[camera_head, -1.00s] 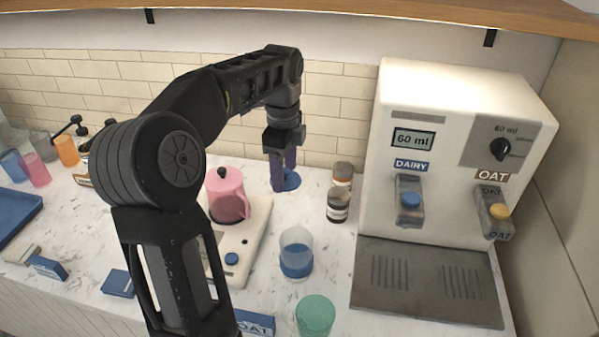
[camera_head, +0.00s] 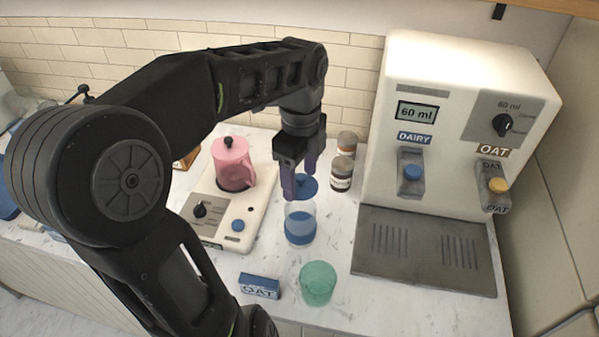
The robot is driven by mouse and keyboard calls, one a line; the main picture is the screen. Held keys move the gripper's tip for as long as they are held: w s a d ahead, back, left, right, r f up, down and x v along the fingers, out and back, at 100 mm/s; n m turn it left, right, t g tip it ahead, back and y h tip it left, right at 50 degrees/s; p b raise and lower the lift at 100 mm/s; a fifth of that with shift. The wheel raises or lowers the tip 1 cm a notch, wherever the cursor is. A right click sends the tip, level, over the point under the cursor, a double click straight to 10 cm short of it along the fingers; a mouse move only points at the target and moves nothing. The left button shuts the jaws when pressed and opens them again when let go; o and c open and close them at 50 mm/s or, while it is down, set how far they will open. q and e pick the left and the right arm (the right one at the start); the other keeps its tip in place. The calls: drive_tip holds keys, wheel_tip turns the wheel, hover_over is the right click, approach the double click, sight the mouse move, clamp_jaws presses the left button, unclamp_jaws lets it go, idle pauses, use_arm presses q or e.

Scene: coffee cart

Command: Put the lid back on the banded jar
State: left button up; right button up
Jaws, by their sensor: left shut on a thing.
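My left gripper (camera_head: 298,180) points down with purple fingertips and is shut on a round blue lid (camera_head: 308,188). It holds the lid just above and behind a clear jar with a blue lower part (camera_head: 300,227), which I take for the banded jar. The jar stands upright on the counter, and its top appears open. In this view the lid's front edge lies close to the jar's far rim; I cannot tell the exact height between them. A finger hides part of the lid. My right gripper is not in view.
A pink pitcher (camera_head: 232,165) stands on a white scale-like base (camera_head: 238,213) at left. A green cup (camera_head: 318,284) and an OAT box (camera_head: 260,287) are in front. The milk dispenser (camera_head: 455,120) fills the right.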

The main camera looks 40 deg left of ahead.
use_arm(q)
drive_tip(key=shift+f, duration=0.15)
drive_tip(key=shift+f+b, duration=0.4)
drive_tip(key=shift+f, duration=0.4)
wheel_tip(320, 180, down, 3)
drive_tip(key=shift+r+b, duration=0.15)
drive_tip(key=shift+b, duration=1)
drive_tip(key=shift+f+b, duration=0.55)
drive_tip(key=shift+f, duration=0.35)
drive_tip(key=shift+f+p, duration=0.15)
drive_tip(key=shift+p, duration=0.2)
idle(0.6)
drive_tip(key=o, duration=1.6)
